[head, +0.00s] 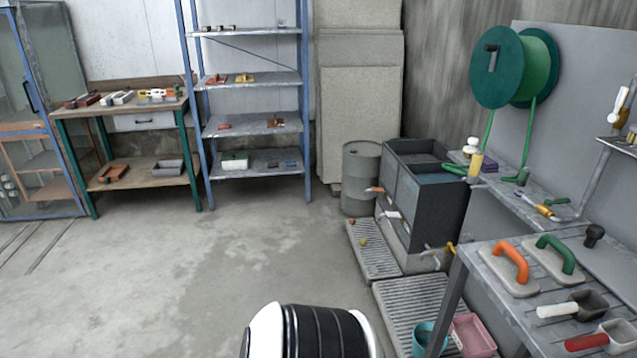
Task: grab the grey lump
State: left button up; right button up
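I cannot make out a grey lump for certain in the head view. A dark knob-like object (594,235) stands at the back of the right workbench. Neither of my grippers is in view. A white and black rounded part of my own body shows at the bottom middle.
The right workbench (480,250) holds trowels with orange (511,261) and green handles (556,254) and grey scoops. A two-part dark tank (425,210) and a grey drum (360,180) stand behind it. Shelves (255,129) and a wooden bench line the back. The middle floor is clear.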

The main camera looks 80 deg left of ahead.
aim_at(373, 269)
jog(key=u, duration=2.3)
jog(key=i+z, duration=0.15)
jog(key=z, duration=0.3)
jog(key=i+j+z, duration=0.15)
jog(key=z, duration=0.25)
jog(key=i+j+z, duration=0.25)
jog(key=i+j, duration=0.15)
jog(key=j, duration=0.25)
jog(key=i+j+z, duration=0.25)
jog(key=i+j, duration=0.15)
jog(key=j, duration=0.3)
jog(key=i+j+z, duration=0.15)
jog(key=j, duration=0.2)
